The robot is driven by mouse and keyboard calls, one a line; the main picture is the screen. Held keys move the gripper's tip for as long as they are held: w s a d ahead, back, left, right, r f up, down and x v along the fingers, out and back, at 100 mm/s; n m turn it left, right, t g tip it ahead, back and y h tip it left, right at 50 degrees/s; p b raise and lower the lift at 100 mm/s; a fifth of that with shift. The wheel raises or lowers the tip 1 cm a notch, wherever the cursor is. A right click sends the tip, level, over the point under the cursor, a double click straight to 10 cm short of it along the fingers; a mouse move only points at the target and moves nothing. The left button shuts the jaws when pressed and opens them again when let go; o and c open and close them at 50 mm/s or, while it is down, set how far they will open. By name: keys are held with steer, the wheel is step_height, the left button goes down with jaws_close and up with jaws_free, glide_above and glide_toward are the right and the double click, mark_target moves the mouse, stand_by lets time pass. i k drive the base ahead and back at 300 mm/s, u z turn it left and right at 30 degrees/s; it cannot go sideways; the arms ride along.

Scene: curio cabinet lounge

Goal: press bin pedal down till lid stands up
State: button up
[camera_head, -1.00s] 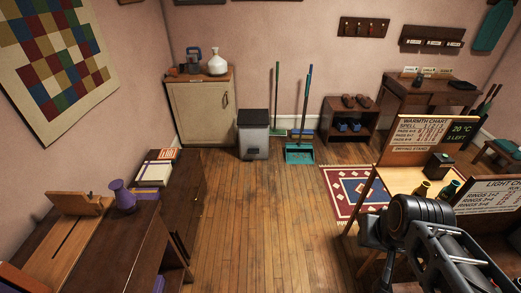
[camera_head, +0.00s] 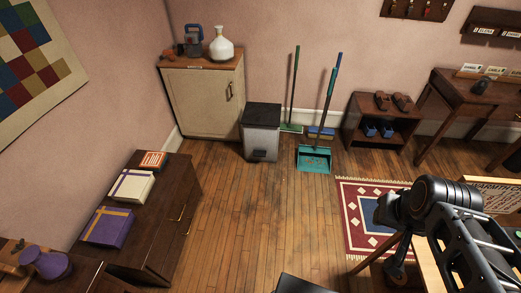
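The pedal bin (camera_head: 261,138) stands on the wood floor against the back wall, just right of the cream cabinet. It has a grey body and a flat dark lid (camera_head: 262,116), which lies shut. A small black pedal (camera_head: 259,155) sticks out low at its front and looks raised. Part of my arm shows at the lower right, well apart from the bin. I cannot make out my gripper's fingers in this view.
The cream cabinet (camera_head: 199,105) stands left of the bin. A green broom (camera_head: 294,85) and a teal dustpan (camera_head: 313,158) stand to its right. A dark low cabinet (camera_head: 160,215) lines the left; a patterned rug (camera_head: 356,195) lies right. The floor before the bin is clear.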

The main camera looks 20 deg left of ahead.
mark_target(256, 153)
steer(key=u, duration=0.65)
steer(key=i, duration=1.4)
steer(key=u, duration=0.5)
steer(key=i, duration=1.4)
steer(key=u, duration=0.8)
